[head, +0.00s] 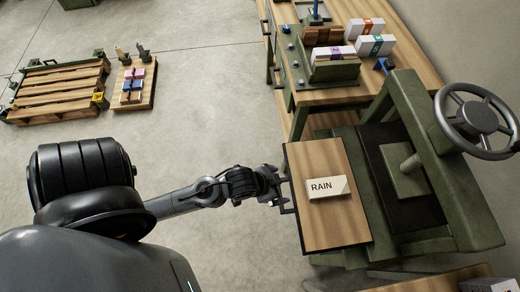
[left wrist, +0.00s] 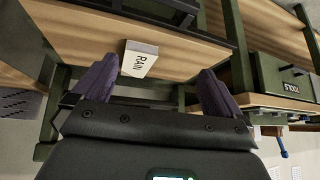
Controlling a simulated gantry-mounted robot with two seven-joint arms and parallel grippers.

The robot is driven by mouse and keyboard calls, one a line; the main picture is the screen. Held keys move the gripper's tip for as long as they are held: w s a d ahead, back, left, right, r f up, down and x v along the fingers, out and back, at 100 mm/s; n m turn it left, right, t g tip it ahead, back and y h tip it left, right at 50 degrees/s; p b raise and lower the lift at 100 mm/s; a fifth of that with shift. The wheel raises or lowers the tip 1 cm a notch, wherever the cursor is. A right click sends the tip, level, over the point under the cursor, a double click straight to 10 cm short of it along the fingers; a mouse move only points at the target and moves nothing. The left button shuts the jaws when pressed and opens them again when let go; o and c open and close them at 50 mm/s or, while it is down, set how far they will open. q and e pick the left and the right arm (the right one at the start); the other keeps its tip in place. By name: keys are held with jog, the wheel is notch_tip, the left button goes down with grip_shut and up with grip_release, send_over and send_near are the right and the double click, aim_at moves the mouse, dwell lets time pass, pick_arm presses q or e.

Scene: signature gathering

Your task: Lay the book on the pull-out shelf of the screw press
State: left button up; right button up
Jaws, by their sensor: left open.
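The book (head: 327,188), a white block marked "RAIN", lies flat on the wooden pull-out shelf (head: 325,232) of the green screw press (head: 415,105). The shelf sticks out to the left of the press. My left gripper (head: 279,188) is at the shelf's left edge, by its dark handle (head: 286,210), apart from the book. In the left wrist view the gripper (left wrist: 157,90) has its two fingers wide apart, with the book (left wrist: 139,59) beyond them on the shelf (left wrist: 85,38). Whether the fingers touch the handle is unclear. My right gripper is not in view.
A workbench (head: 410,75) behind the press holds more books and a green box (head: 333,70). A handwheel (head: 478,118) tops the press. A pallet (head: 58,90) and a small board (head: 134,88) with colored items lie on the floor at left. The floor between is clear.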

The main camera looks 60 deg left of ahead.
pick_arm(q)
jog(key=s+r+g, duration=0.2)
jog(key=s+g, duration=0.1)
jog(key=s, duration=0.3)
jog(key=shift+a+r+n+y, duration=0.3)
jog(key=shift+r, duration=0.05)
jog(key=shift+r, duration=0.1)
